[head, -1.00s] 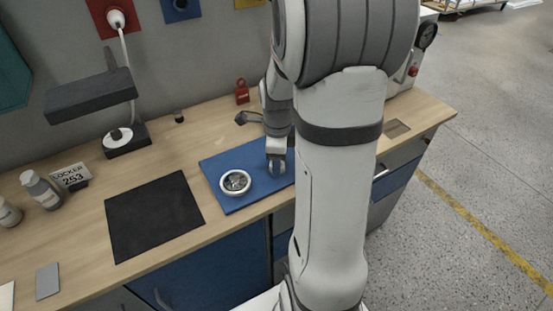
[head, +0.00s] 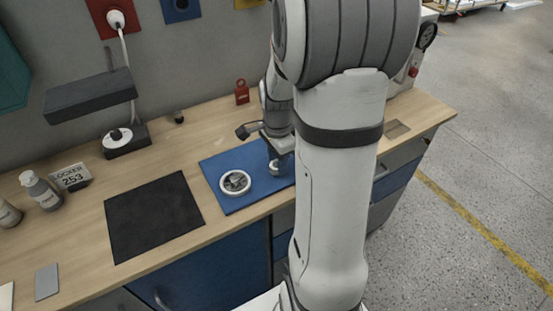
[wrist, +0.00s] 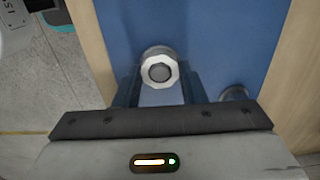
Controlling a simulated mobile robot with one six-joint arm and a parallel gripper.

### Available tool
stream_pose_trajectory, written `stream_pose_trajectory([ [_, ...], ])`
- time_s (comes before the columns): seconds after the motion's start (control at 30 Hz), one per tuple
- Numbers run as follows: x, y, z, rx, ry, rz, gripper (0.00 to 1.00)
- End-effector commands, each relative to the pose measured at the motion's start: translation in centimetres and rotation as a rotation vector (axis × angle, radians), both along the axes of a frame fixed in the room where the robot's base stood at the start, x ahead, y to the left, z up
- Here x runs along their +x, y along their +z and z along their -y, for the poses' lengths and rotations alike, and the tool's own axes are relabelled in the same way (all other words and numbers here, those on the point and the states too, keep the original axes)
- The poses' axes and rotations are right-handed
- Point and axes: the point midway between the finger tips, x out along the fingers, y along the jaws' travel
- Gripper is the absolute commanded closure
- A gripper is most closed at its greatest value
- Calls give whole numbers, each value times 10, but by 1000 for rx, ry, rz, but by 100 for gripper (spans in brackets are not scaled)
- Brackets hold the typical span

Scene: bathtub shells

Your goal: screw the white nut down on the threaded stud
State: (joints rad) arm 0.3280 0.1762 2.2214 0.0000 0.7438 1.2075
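The white nut (wrist: 146,72) is a faceted ring around the grey end of the threaded stud (wrist: 159,72) in the wrist view. How far down the thread it sits cannot be told. My gripper (wrist: 160,82) points down at it, with dark fingers apart on either side and narrow gaps seeming to show beside the nut. In the head view my gripper (head: 277,158) is over the right part of the blue mat (head: 222,165). The pale nut (head: 275,168) shows just below the fingers, partly hidden by my arm.
A black mat (head: 153,215) lies further left. A red padlock-like object (head: 242,92) and a small black knob (head: 179,117) stand behind. The wooden bench between is clear.

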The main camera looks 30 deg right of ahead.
Motion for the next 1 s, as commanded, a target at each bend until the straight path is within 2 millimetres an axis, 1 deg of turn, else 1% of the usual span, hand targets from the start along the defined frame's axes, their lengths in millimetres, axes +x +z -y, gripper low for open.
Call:
stream_pose_trajectory([
  [0.03,0,0,0,0,0,0,72],
  [0.2,0,0,0,0,-1,0,86],
  [0.23,0,0,0,0,-1,0,87],
  [0.27,0,0,0,0,-2,0,90],
  [0.37,0,0,0,0,-45,0,91],
  [0.47,0,0,0,0,-162,0,91],
  [1.0,0,0,0,0,-900,0,91],
])
